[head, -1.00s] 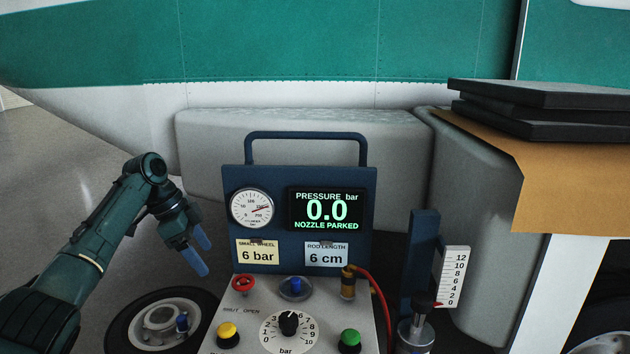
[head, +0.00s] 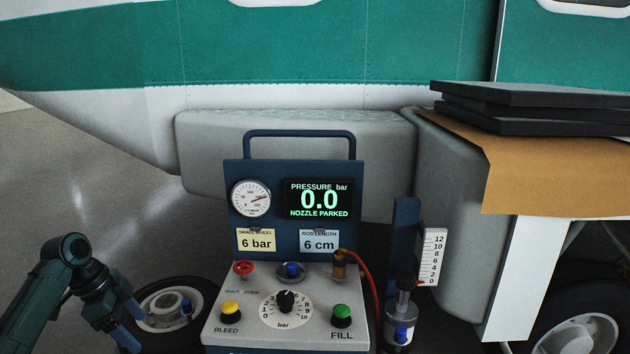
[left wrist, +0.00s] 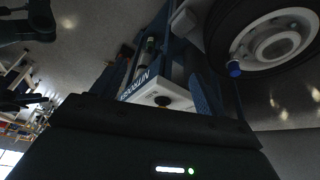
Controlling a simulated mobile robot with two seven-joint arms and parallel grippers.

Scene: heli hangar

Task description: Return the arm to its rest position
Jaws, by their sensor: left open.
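My left arm comes in at the lower left of the head view, with its blue-fingered left gripper (head: 130,324) low beside the small wheel (head: 165,310). The gripper is open and nothing shows between its fingers. In the left wrist view the fingers reach upward, with part of the nitrogen cart (left wrist: 158,92) beyond them and the wheel (left wrist: 275,45) at upper right. My right gripper is in neither view.
The service cart (head: 225,328) stands in front, its display (head: 319,201) reading 0.0 bar and "NOZZLE PARKED". A red hose (head: 372,280) runs down its right side. A rod gauge (head: 433,256) stands to the right. Black slabs (head: 530,93) lie on a brown-covered surface (head: 540,170). Floor at left is clear.

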